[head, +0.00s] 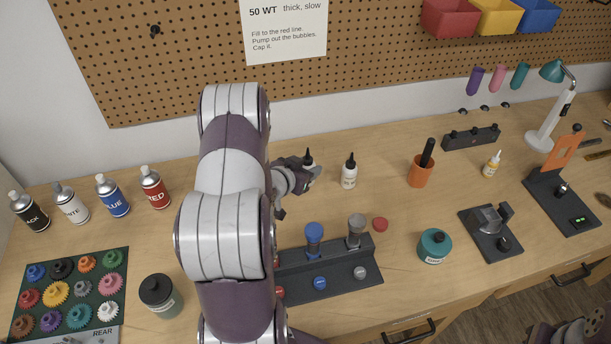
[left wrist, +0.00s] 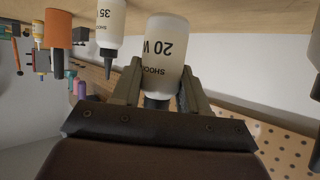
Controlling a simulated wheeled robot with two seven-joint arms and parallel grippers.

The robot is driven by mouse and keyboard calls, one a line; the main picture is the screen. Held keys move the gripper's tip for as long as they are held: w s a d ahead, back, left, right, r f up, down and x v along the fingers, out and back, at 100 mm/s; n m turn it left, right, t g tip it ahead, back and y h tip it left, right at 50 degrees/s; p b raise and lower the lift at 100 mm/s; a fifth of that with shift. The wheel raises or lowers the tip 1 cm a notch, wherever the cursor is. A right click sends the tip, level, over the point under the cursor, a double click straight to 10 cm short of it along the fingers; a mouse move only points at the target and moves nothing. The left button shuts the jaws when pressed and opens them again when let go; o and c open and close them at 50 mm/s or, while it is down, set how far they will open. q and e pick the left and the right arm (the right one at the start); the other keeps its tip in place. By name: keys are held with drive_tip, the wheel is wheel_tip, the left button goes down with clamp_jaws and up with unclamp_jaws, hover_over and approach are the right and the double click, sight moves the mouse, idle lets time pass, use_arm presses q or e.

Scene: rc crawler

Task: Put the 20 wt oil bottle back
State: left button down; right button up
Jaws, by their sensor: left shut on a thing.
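My left gripper (head: 304,176) is shut on the 20 wt oil bottle, a white bottle with a black cap (head: 308,156). In the left wrist view, which is upside down, the "20 W" label (left wrist: 168,60) faces the camera between the two fingers. The bottle is about upright, near the bench top at the back; I cannot tell whether its base touches. My arm hides most of it in the head view. The 35 bottle (head: 349,172) stands just to its right, apart from it, and also shows in the left wrist view (left wrist: 110,28). My right gripper is not in view.
The orange cup (head: 420,172) stands right of the 35 bottle. The dark shock stand (head: 335,280) is in front, partly behind my arm. Spray cans (head: 112,197) stand at the left. The pegboard (head: 190,60) rises behind. The bench between the 35 bottle and the cup is clear.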

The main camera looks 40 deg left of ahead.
use_arm(q)
wheel_tip(320, 180, down, 4)
drive_tip(key=shift+p, duration=0.3)
drive_tip(key=shift+w+f, duration=0.1)
drive_tip(key=shift+f, duration=0.1)
drive_tip(key=c, duration=0.6)
unclamp_jaws()
drive_tip(key=shift+f, duration=0.1)
drive_tip(key=shift+o, duration=0.2)
drive_tip(key=shift+s+r, duration=0.2)
drive_tip(key=shift+r, duration=0.1)
drive_tip(key=b+v, duration=0.1)
drive_tip(key=v, duration=1)
drive_tip(key=shift+s+r, duration=0.2)
drive_tip(key=shift+s, duration=0.1)
